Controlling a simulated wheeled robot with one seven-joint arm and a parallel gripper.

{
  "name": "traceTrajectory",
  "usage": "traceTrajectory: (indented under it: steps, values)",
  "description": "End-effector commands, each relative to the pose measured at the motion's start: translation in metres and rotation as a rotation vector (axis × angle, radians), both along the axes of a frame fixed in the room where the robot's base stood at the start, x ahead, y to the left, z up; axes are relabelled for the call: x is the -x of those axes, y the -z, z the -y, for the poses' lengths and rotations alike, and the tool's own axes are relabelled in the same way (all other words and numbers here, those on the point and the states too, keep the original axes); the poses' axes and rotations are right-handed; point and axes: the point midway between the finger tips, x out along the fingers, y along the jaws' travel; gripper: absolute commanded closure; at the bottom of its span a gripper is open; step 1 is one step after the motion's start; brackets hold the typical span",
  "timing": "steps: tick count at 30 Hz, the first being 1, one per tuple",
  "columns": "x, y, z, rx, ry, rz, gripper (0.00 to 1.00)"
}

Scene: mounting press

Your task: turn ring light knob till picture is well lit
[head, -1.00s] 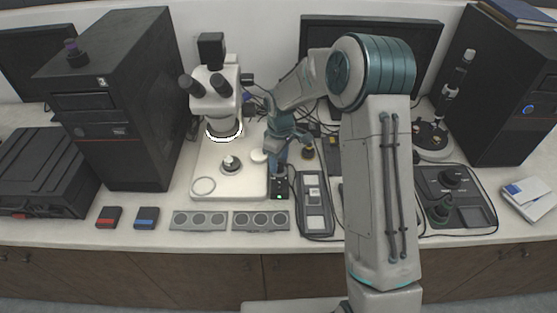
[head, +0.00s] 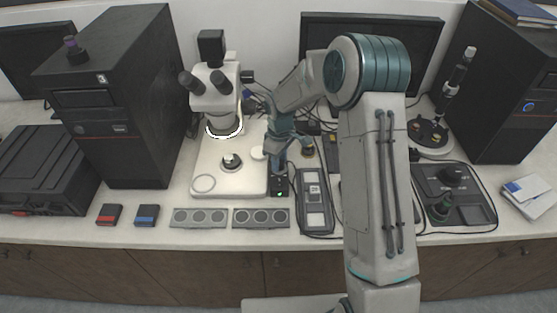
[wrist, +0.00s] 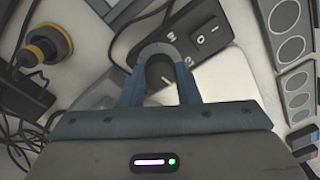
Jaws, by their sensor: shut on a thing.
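The ring light (head: 224,133) glows white under the head of the stereo microscope (head: 222,98). Its small black control box (head: 280,188) with a green lamp stands to the right of the microscope base; the box also shows in the wrist view (wrist: 200,28), with a switch and markings. My gripper (wrist: 159,78) is shut on the dark knob (wrist: 160,70), with one blue finger on each side of it. In the head view my gripper (head: 279,173) is above the box and hides the knob. The visible part of the monitor (head: 425,65) is dark.
Sample plates (head: 200,218) lie in front of the microscope. A grey device (head: 315,218) is just right of the box. Cables and a yellow-and-black knobbed part (wrist: 47,45) lie nearby. A joystick console (head: 480,215) is farther right.

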Motion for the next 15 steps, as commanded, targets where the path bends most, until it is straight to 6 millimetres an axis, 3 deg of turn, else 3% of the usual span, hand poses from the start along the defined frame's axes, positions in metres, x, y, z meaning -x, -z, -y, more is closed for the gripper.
traceTrajectory:
  steps: [15]
  values:
    - [-0.0005,0.0030,0.0001,0.000,0.380,0.004,0.94]
